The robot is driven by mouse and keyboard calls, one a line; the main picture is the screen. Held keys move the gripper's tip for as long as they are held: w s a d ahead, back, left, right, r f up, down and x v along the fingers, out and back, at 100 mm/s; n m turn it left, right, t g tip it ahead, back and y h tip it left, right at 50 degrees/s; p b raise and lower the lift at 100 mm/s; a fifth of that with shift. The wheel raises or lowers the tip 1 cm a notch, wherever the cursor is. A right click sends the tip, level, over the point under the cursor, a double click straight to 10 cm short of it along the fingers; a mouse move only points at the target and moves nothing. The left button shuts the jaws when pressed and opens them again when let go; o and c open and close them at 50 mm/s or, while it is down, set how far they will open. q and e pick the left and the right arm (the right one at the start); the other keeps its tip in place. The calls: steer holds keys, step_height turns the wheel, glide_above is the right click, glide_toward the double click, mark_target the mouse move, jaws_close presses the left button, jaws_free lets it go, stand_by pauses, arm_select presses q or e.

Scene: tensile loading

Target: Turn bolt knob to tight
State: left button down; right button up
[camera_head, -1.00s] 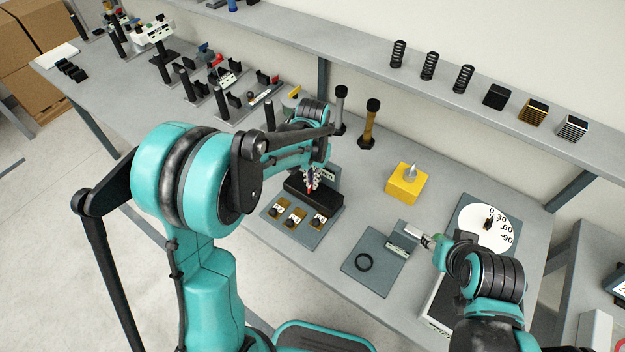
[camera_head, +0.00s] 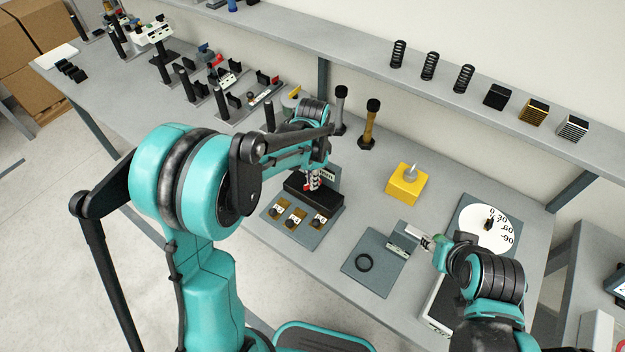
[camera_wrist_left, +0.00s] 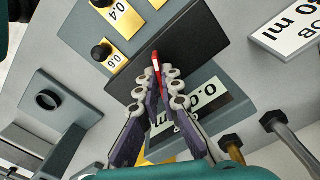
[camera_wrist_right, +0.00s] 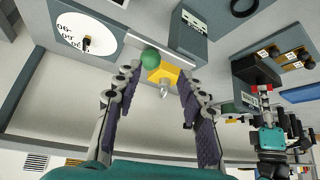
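A thin red piece (camera_wrist_left: 156,62) stands at the black block (camera_wrist_left: 175,50), between my left fingertips. My left gripper (camera_wrist_left: 155,82) is low over the block, its fingers close on either side of the red piece; I cannot tell whether they press on it. In the head view the left gripper (camera_head: 313,180) partly hides the block (camera_head: 320,197). A green ball knob (camera_wrist_right: 150,59) shows in the right wrist view beyond the fingertips. My right gripper (camera_wrist_right: 160,82) is open and empty, its fingers apart. I cannot tell which part is the bolt knob.
Gold plates with black knobs (camera_head: 294,217) lie before the block. Two upright posts (camera_head: 368,125) are behind. A shelf (camera_head: 460,88) runs along the back.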

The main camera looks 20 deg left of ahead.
stand_by(0.5)
arm_select(q)
steer(key=c, duration=1.7)
jaws_free()
steer(key=shift+r, duration=0.1)
step_height(320, 180, up, 12)
steer(key=shift+f, duration=0.1)
